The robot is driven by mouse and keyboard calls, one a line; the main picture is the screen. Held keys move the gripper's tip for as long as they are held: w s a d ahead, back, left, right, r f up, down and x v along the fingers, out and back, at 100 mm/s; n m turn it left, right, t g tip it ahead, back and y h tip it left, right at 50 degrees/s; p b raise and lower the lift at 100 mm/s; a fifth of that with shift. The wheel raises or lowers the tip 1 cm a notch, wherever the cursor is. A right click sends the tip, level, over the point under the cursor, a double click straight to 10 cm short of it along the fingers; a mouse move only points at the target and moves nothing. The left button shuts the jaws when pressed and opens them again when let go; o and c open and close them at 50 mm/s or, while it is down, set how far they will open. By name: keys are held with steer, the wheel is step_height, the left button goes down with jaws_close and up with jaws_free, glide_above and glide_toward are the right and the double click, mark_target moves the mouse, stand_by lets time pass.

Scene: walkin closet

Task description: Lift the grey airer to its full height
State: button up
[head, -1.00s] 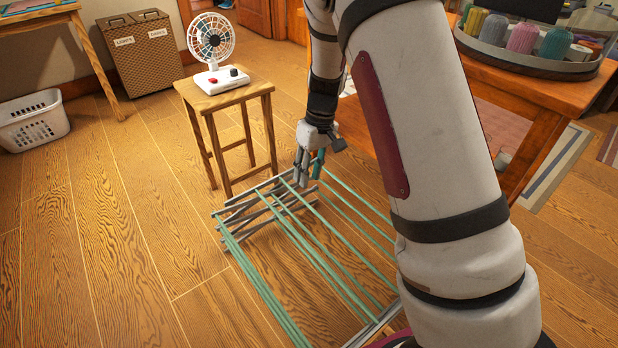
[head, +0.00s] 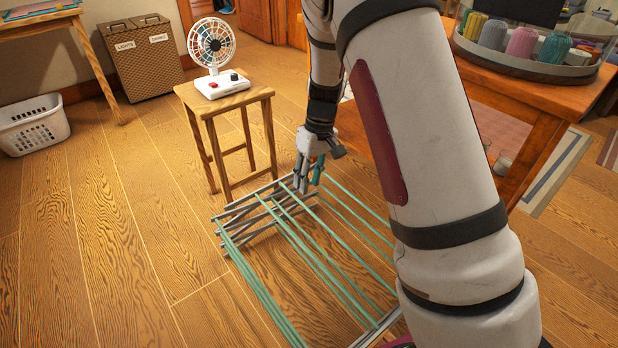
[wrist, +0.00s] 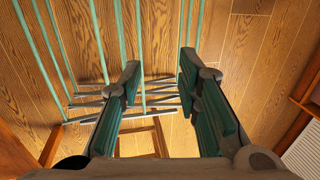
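The airer (head: 262,283) lies low and folded over the floor, with grey end bars and long teal rods. In the wrist view its teal rods (wrist: 118,35) run up the picture, and its crossed grey bars (wrist: 90,104) lie below them. My gripper (head: 309,174) is at the airer's far end, by the grey bars. In the wrist view my gripper (wrist: 160,92) has its two fingers wide apart, with nothing clasped between them. One teal rod passes behind the right finger; I cannot tell whether they touch. My arm hides the airer's near right part.
A wooden stool (head: 222,98) with a small fan (head: 213,50) on it stands just beyond the airer. A wooden table (head: 545,105) with a tray of yarn is on the right. The floor (head: 110,240) left of the airer is clear.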

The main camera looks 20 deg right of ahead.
step_height(320, 180, up, 12)
steer(key=d, duration=0.2)
steer(key=shift+w+d, duration=0.15)
steer(key=shift+w, duration=0.2)
steer(key=shift+f, duration=0.1)
